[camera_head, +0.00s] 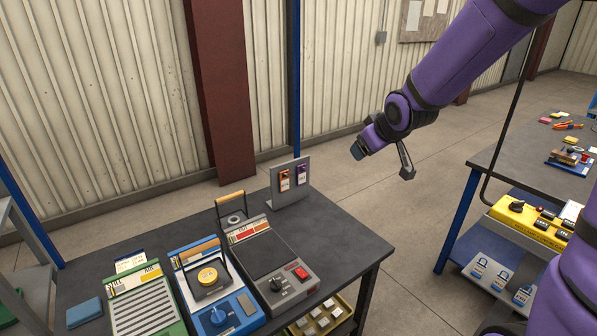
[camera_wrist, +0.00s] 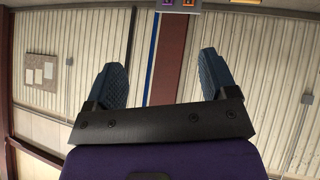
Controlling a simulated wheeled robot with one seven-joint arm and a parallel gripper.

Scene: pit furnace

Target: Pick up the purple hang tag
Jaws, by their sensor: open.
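The purple hang tag (camera_head: 301,175) hangs on the right side of a grey upright display stand (camera_head: 278,208) on the dark table. An orange hang tag (camera_head: 285,181) hangs just left of it. In the wrist view the purple tag (camera_wrist: 167,3) is at the top edge, partly cut off, beside the orange tag (camera_wrist: 188,3). My gripper (camera_head: 357,152) is in the air, right of and above the stand, apart from both tags. In the wrist view my gripper (camera_wrist: 162,75) has its two blue fingers wide apart with nothing between them.
The table (camera_head: 345,240) also holds a grey device with a red switch (camera_head: 270,262), a blue device (camera_head: 212,285), a green ribbed device (camera_head: 148,300) and a blue block (camera_head: 84,312). A second bench (camera_head: 505,165) with small items stands at right. Clear floor lies between.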

